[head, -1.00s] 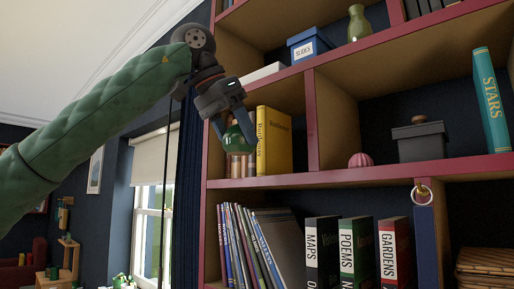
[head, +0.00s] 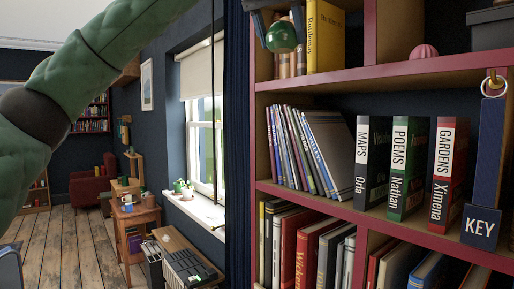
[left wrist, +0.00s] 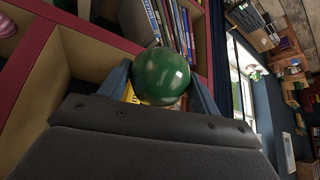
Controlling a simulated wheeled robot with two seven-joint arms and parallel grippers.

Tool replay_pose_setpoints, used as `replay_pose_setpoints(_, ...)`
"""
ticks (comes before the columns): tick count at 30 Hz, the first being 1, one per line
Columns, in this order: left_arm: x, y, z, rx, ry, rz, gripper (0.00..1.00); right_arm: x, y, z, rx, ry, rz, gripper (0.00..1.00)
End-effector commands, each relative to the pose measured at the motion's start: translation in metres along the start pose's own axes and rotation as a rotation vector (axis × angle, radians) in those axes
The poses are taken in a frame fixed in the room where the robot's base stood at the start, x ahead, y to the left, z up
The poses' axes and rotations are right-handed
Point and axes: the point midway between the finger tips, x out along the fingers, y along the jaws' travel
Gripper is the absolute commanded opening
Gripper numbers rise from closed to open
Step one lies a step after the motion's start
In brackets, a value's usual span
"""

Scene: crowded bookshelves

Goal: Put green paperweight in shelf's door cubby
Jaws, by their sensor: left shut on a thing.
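The green paperweight (head: 281,37) is a glossy dark green ball. My left gripper (left wrist: 160,86) is shut on it, with one blue finger on each side in the left wrist view. In the head view only the fingers show at the top edge; the rest of the gripper is out of frame. The ball is in front of the upper shelf's left compartment, beside the yellow book (head: 325,38). The red-edged shelf (head: 400,72) fills the right of the head view. No cubby with a door can be made out. My right gripper is not in view.
Thin magazines (head: 295,150) and labelled binders (head: 408,165) fill the middle shelf, with books below. A blue strip with a KEY tag (head: 481,227) hangs at the right from a ring. A pink ribbed object (head: 423,51) sits on the upper shelf. Left are a window and open floor (head: 70,245).

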Motion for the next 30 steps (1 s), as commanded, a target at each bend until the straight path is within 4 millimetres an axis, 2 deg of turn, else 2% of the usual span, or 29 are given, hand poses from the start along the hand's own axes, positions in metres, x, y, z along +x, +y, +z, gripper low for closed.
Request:
replay_pose_setpoints(8, 0.066, -0.062, -0.001, -0.150, -0.004, -0.094, 0.31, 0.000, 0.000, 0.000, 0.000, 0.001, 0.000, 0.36)
replay_pose_setpoints(14, 0.136, -0.117, 0.014, -0.237, -0.006, -0.151, 0.31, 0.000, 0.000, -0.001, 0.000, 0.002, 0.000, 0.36)
replay_pose_setpoints(18, 0.189, -0.154, 0.034, -0.283, -0.006, -0.180, 0.31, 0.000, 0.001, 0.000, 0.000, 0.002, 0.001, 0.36)
replay_pose_setpoints(23, 0.246, -0.191, 0.064, -0.318, -0.006, -0.202, 0.31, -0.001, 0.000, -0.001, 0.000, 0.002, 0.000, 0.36)
replay_pose_setpoints(30, 0.327, -0.236, 0.118, -0.362, -0.006, -0.231, 0.31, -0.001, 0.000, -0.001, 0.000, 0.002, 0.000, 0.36)
